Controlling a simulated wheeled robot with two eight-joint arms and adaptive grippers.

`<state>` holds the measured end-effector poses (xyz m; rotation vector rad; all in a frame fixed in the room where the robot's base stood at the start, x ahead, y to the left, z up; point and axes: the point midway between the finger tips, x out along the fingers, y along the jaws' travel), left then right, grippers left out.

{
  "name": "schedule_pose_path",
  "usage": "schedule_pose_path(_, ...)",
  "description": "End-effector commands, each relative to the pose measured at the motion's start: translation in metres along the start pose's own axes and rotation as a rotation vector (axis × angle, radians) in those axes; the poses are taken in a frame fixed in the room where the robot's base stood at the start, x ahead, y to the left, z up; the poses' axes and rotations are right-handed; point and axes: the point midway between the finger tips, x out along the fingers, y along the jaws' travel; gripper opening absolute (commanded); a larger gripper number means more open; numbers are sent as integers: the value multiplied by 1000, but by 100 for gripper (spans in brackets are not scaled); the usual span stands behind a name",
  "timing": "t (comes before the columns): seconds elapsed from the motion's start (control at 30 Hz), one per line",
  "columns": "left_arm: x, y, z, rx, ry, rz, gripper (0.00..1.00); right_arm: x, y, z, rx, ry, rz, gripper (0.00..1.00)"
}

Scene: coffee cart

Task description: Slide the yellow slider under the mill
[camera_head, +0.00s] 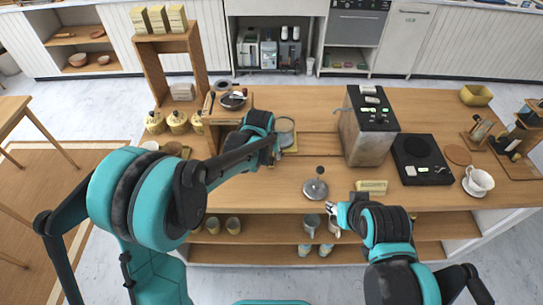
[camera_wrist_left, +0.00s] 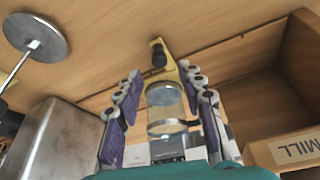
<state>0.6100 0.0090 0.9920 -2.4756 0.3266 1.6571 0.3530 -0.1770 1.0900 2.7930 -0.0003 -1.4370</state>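In the left wrist view, a yellow slider (camera_wrist_left: 165,52) with a black knob lies on the wooden counter, with a clear glass cup (camera_wrist_left: 165,100) on it. The slider's edge shows in the head view (camera_head: 291,149) beside the glass cup (camera_head: 285,126). My left gripper (camera_wrist_left: 160,90) is open, its purple-padded fingers on either side of the cup; I cannot tell whether they touch it. The wooden mill stand (camera_head: 214,115), labelled MILL in the left wrist view (camera_wrist_left: 285,152), stands beside the slider. My right gripper (camera_head: 334,209) is at the counter's front edge; its fingers are too small to read.
A metal tamper (camera_head: 316,188) stands on the counter (camera_head: 270,200), right of the left gripper. A white cup (camera_head: 480,178) is at the far right.

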Motion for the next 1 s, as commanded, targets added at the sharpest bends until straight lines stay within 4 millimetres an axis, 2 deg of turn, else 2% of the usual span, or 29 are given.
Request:
schedule_pose_path(0.1, 24, 0, 1, 0, 0, 0, 39, 7, 0, 5, 0, 0, 0, 40)
schedule_pose_path(0.3, 53, 0, 1, 0, 1, 0, 39, 13, 0, 10, 0, 0, 0, 40)
schedule_pose_path(0.47, 64, -1, 0, -1, 1, 0, 39, 15, 0, 11, 0, 0, 0, 40)
schedule_pose_path(0.73, 65, -1, 0, -1, 1, 0, 39, 15, 0, 10, 0, 0, 0, 40)
schedule_pose_path(0.77, 65, -1, 0, -1, 1, 0, 34, 15, 0, 10, 0, 0, 0, 40)
schedule_pose_path(0.8, 65, -1, 0, -1, 1, 0, 23, 15, 0, 10, 0, 0, 0, 40)
schedule_pose_path(0.9, 65, -1, 0, -1, 1, 0, 0, 15, 0, 10, 0, 0, 0, 40)
schedule_pose_path(1.0, 65, -1, 0, -1, 1, 0, 0, 15, 0, 10, 0, 0, 0, 40)
